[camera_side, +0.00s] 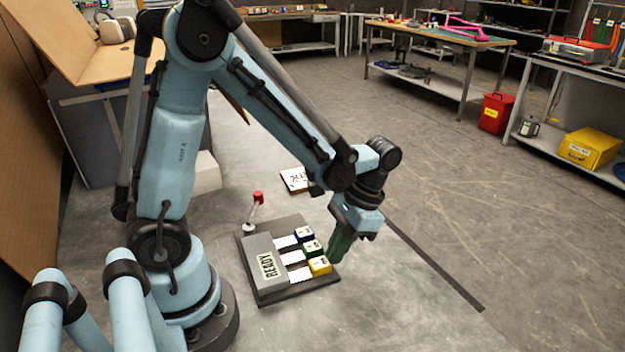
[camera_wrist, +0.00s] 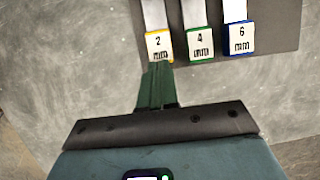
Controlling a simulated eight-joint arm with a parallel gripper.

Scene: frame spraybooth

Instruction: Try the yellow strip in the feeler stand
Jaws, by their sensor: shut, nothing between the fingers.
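The feeler stand (camera_side: 262,290) is a dark block on the grey bench, with a sloped face marked READY. Three white strips with coloured end caps lie side by side in it. The yellow strip (camera_side: 320,266), marked 2 mm, is nearest the side camera; its cap also shows in the wrist view (camera_wrist: 158,44). The green strip (camera_wrist: 200,44), 4 mm, is in the middle, and the blue strip (camera_wrist: 239,39), 6 mm, is beyond. My gripper (camera_side: 333,258), with green fingers, is shut and empty at the yellow cap's outer end. I cannot tell whether they touch.
A lever with a red knob (camera_side: 258,197) stands at the stand's back left corner. A small lettered card (camera_side: 295,180) lies behind. The bench is bare to the right of the stand, up to a dark edge strip (camera_side: 430,262).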

